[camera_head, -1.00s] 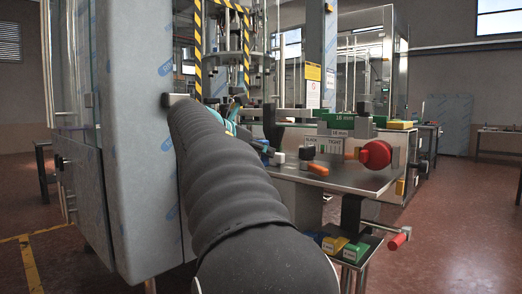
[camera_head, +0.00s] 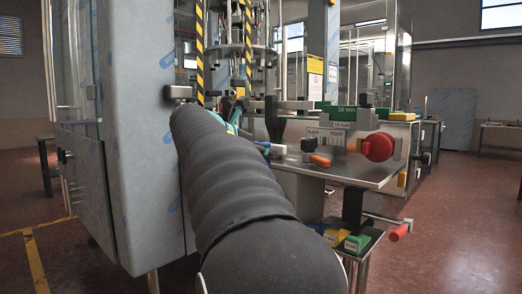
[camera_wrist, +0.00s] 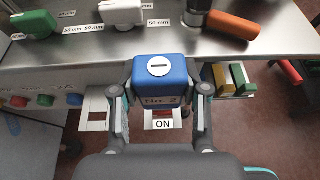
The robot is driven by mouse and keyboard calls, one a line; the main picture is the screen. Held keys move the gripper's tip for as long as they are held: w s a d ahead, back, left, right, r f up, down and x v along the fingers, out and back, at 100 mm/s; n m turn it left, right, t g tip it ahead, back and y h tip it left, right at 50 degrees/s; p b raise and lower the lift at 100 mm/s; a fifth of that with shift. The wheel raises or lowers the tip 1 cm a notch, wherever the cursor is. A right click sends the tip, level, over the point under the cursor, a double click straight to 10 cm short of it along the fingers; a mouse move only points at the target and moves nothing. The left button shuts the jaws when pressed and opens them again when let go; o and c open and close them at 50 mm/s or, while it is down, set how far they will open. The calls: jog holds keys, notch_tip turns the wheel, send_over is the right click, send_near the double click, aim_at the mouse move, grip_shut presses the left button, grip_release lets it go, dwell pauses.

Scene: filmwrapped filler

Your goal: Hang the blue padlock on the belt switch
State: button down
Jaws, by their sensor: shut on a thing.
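The blue padlock (camera_wrist: 166,72), marked "No. 2" with a round white slotted disc, is held between the fingers of my gripper (camera_wrist: 167,90) in the wrist view. My gripper is shut on it. Just below it in the wrist view is a white plate reading "ON" (camera_wrist: 163,125) with a dark red part partly hidden by the padlock; I take this as the belt switch. Whether the padlock touches it I cannot tell, and its shackle is not visible. In the head view my arm hides the padlock and most of my gripper.
A steel worktop (camera_wrist: 150,43) above carries a green knob (camera_wrist: 37,23), a white knob (camera_wrist: 119,11) and an orange piece (camera_wrist: 233,25). Several coloured buttons (camera_wrist: 46,101) line the front at left. Yellow and green blocks (camera_head: 357,243) sit on a low shelf. A red knob (camera_head: 378,147) stands at right.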

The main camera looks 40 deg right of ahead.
jog(key=shift+f+b, duration=1.55)
jog(key=shift+f, duration=1.85)
jog(key=shift+f, duration=0.4)
jog(key=c, duration=0.5)
grip_release()
jog(key=shift+a+r, duration=0.1)
jog(key=v, duration=1.1)
jog(key=shift+a, duration=0.35)
jog(key=shift+r, duration=0.1)
